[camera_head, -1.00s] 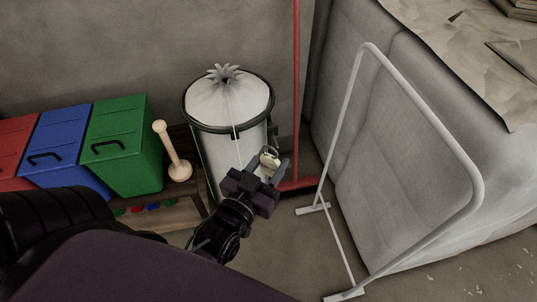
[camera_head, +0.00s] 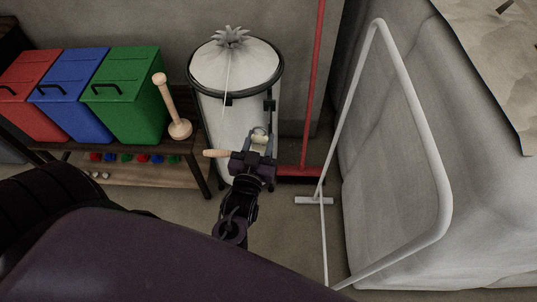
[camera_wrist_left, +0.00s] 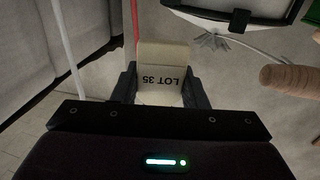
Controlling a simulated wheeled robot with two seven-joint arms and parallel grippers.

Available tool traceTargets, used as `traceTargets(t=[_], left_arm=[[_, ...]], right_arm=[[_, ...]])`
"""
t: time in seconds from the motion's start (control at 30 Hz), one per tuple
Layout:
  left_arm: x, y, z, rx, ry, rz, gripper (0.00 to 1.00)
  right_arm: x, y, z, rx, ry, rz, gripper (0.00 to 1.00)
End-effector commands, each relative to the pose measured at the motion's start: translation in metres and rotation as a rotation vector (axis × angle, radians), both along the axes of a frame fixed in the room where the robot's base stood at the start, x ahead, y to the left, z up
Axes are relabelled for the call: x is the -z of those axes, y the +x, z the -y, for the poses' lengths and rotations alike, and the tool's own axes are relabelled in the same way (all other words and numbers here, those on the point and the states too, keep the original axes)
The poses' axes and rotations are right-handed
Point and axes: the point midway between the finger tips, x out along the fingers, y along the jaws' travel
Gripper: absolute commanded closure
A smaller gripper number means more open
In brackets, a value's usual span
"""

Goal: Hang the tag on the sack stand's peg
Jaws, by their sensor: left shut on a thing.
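My left gripper (camera_head: 262,139) is shut on a small pale tag (camera_head: 259,134), in front of the sack stand. In the left wrist view the tag (camera_wrist_left: 162,68) reads "LOT 35", upside down, between the fingers (camera_wrist_left: 158,88). The sack stand (camera_head: 197,92) has a dark ring around a white sack (camera_head: 235,66) with a gathered top. A thin pale cord hangs down the sack's front. A wooden peg (camera_head: 215,153) shows just left of the gripper, apart from the tag; in the left wrist view the peg (camera_wrist_left: 292,79) is at the right. My right gripper is not in view.
Red (camera_head: 28,85), blue (camera_head: 75,90) and green (camera_head: 128,95) bins stand on a wooden bench (camera_head: 120,172) at left, beside a wooden post (camera_head: 171,108). A red pole (camera_head: 313,85) stands right of the sack. A white tube frame (camera_head: 412,95) stands further right.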

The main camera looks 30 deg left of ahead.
Motion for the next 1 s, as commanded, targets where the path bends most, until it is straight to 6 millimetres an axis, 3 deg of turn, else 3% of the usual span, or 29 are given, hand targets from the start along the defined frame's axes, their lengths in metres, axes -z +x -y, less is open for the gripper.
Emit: traceTargets(t=[0.03, 0.1, 0.33, 0.5, 1.0], left_arm=[[0.027, 0.011, -0.003, -0.033, -0.004, 0.001, 0.82], [0.050, 0.022, -0.006, -0.073, -0.007, 0.001, 0.82], [0.096, 0.047, -0.005, -0.152, -0.014, -0.004, 0.82], [0.106, 0.053, -0.004, -0.171, -0.015, -0.008, 0.82], [0.109, 0.072, -0.013, -0.170, -0.015, -0.007, 0.82]], right_arm=[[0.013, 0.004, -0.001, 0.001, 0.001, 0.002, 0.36], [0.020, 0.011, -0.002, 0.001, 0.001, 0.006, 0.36], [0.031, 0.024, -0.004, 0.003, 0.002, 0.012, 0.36], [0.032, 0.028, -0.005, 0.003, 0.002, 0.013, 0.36], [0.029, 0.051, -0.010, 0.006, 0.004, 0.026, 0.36]])
